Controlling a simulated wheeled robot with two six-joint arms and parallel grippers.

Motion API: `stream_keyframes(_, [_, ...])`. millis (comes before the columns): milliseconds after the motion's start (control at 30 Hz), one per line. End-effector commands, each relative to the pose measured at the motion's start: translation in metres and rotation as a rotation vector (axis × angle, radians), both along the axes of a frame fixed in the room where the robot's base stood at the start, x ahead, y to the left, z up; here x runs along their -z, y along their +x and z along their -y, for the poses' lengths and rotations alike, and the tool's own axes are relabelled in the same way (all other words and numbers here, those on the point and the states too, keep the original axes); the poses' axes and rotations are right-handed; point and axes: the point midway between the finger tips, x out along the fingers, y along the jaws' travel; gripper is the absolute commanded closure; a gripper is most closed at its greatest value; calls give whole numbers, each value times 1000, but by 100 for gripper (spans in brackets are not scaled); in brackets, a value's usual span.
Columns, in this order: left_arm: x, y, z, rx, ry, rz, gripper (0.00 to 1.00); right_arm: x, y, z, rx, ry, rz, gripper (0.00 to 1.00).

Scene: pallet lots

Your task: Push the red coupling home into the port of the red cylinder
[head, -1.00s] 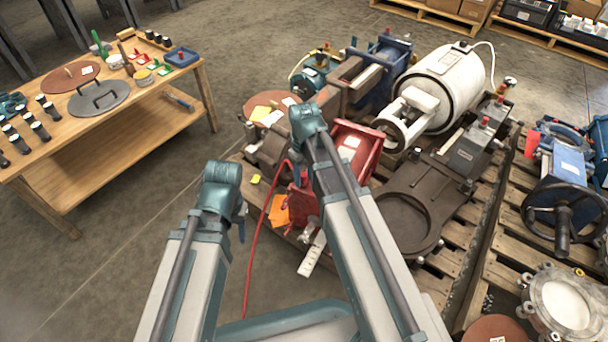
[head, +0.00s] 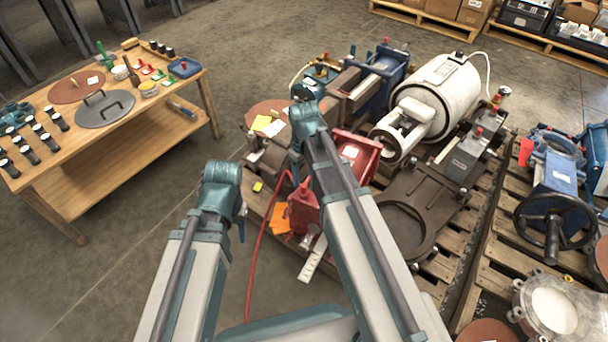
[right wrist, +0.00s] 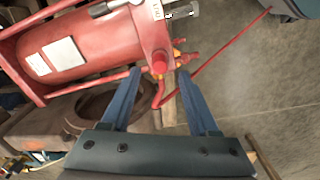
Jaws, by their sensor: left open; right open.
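The red cylinder (head: 357,157) lies on a pallet in the head view, partly behind my right arm. In the right wrist view the cylinder (right wrist: 88,48) fills the upper left, with a white label. My right gripper (right wrist: 159,72) is open, its two blue fingers either side of a red fitting (right wrist: 159,64) at the cylinder's end. A red hose bends just below this fitting; it looks like the red coupling, but I cannot tell whether it is seated.
A wooden bench (head: 120,172) with tools stands at the left. The pallet also holds a white tank (head: 436,92), a dark round-recessed plate (head: 408,215) and blue machinery. A red hose (head: 262,240) hangs to the floor between my arms. The floor left of the pallet is clear.

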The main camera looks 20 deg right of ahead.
Motion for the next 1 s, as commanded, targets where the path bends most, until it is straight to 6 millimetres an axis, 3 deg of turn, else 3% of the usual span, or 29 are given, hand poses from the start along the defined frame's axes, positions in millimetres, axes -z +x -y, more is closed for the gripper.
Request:
stream_keyframes(33, [-17,0,0,0,0,0,49,-17,0,0,0,0,0,39])
stream_keyframes(100, [-28,0,0,0,1,-1,49,-28,0,0,0,0,0,39])
stream_keyframes(500, [-81,0,-2,-9,9,0,49,-81,0,0,0,0,0,39])
stream_keyframes(1000, [-83,0,-2,-11,10,0,49,-83,0,0,0,0,0,39])
